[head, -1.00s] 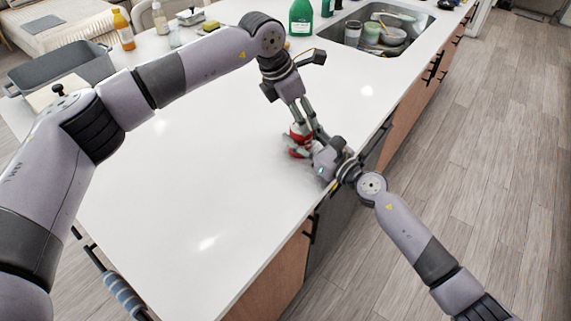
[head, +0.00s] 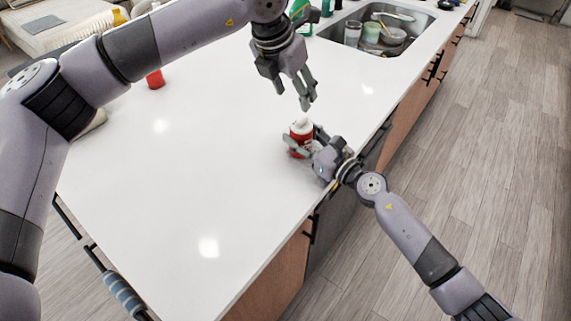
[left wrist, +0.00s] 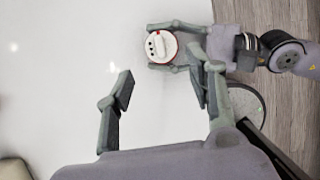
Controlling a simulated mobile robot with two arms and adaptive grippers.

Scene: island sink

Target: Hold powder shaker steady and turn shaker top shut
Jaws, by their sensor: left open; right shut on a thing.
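The powder shaker (head: 301,132) is red with a white top and stands upright on the white counter near its right edge. The shaker's lower body is partly hidden by the right gripper.
A sink (head: 375,30) with dishes is set in the counter at the back. A red thing (head: 155,79) stands at the back left, partly beside my left arm. The middle and front of the white counter (head: 190,190) are clear.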

